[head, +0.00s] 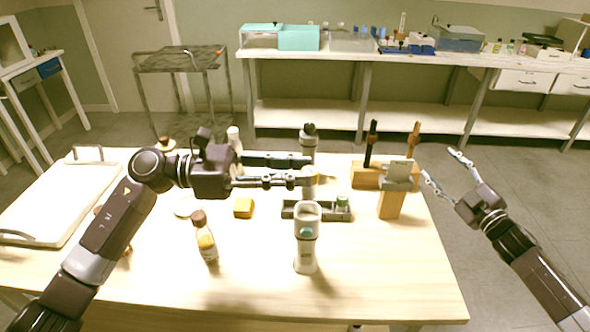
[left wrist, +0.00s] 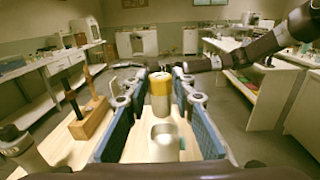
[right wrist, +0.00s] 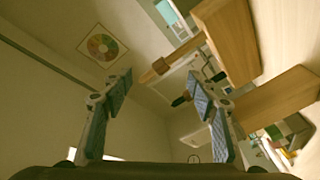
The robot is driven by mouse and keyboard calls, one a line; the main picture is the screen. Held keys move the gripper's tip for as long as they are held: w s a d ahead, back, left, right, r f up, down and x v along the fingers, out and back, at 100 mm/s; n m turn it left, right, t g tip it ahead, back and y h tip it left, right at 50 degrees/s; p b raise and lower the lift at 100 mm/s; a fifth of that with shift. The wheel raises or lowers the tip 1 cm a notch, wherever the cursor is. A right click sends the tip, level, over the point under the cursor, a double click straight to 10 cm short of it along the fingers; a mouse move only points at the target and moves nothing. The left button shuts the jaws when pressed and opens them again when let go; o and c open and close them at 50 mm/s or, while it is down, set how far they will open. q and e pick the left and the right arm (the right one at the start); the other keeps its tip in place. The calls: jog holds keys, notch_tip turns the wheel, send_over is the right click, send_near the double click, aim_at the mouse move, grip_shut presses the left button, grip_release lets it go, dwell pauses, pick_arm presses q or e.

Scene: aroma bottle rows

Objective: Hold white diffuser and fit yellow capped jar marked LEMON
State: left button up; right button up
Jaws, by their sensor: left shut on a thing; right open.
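The white diffuser (head: 306,248) stands upright on the table at the front middle, with an open round top and a greenish patch below its rim. Its top also shows in the left wrist view (left wrist: 164,142). My left gripper (head: 300,179) is shut on a small pale jar (left wrist: 160,88) with a yellow-gold part, held behind and above the diffuser, apart from it. The jar's label cannot be read, and the fingers partly hide it in the head view. My right gripper (head: 445,167) is open and empty off the table's right edge; its spread fingers show in the right wrist view (right wrist: 158,92).
A grey rack (head: 318,213) with a green-topped jar (head: 343,202) lies behind the diffuser. Wooden stands (head: 391,203) are at right. A white tray (head: 45,205) lies far left. The front right table is clear.

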jog(key=s+a+r+n+g+y, duration=0.1)
jog(key=s+a+r+n+y, duration=0.1)
jog(key=a+r+n+y, duration=0.5)
jog(key=s+a+r+n+g+y, duration=0.1)
jog(key=s+a+r+n+y, duration=0.25)
jog(key=r, duration=0.75)
jog(key=s+a+r+n+g+y, duration=0.5)
jog(key=s+a+r+n+g, duration=0.6)
jog(key=s+n+g, duration=0.3)
pick_arm(q)
jog(key=shift+s, duration=0.1)
pick_arm(e)
notch_tip(320, 180, down, 4)
jog(key=a+n, duration=0.1)
jog(key=n, duration=0.3)
jog(key=n+g+h, duration=0.2)
jog(key=n+h, duration=0.7)
jog(key=n, duration=0.3)
send_near(310, 255)
jog(key=w+f, duration=0.1)
jog(key=f, duration=0.1)
jog(key=shift+w+f, duration=0.35)
jog(key=shift+w, duration=0.05)
jog(key=shift+a+f, duration=0.4)
jog(key=shift+a, duration=0.05)
jog(key=shift+x, duration=4.4)
